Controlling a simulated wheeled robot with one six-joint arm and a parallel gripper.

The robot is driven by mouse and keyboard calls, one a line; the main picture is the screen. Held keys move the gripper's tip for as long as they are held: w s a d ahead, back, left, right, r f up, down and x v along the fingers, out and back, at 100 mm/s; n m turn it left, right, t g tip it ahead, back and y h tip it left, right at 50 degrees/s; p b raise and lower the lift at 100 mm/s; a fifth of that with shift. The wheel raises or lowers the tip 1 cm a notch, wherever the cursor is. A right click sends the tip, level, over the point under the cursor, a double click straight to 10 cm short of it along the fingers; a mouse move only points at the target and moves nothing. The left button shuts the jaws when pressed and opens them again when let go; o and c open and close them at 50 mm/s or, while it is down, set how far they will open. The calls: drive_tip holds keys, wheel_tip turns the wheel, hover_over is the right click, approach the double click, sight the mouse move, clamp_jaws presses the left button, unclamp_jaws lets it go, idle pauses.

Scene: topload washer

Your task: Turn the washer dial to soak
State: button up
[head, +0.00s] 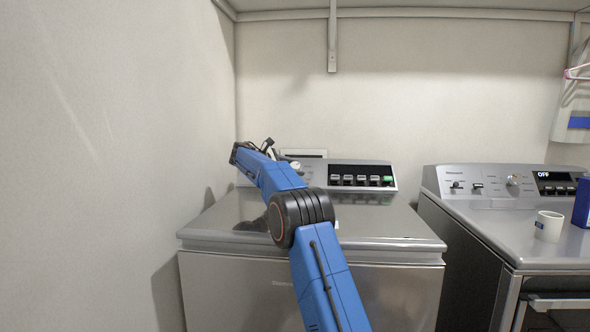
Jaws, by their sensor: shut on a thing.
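The top-load washer (392,230) stands at the centre, with a control panel (345,167) along its back. A small round, pale-faced dial (296,166) shows at the left of the panel, just past the edge of my blue forearm. My gripper (268,146) is at the panel's left end.
Several buttons (361,180), one green, are right of the dial. A second machine (480,225) with its display reading OFF stands to the right, with a white mug (548,226) and a blue box (582,203) on top. The left wall (110,150) is close to my arm.

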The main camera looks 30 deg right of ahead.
drive_tip(key=o, duration=1.1)
drive_tip(key=shift+c, duration=0.2)
drive_tip(key=v, duration=1.7)
drive_tip(key=shift+a, duration=0.15)
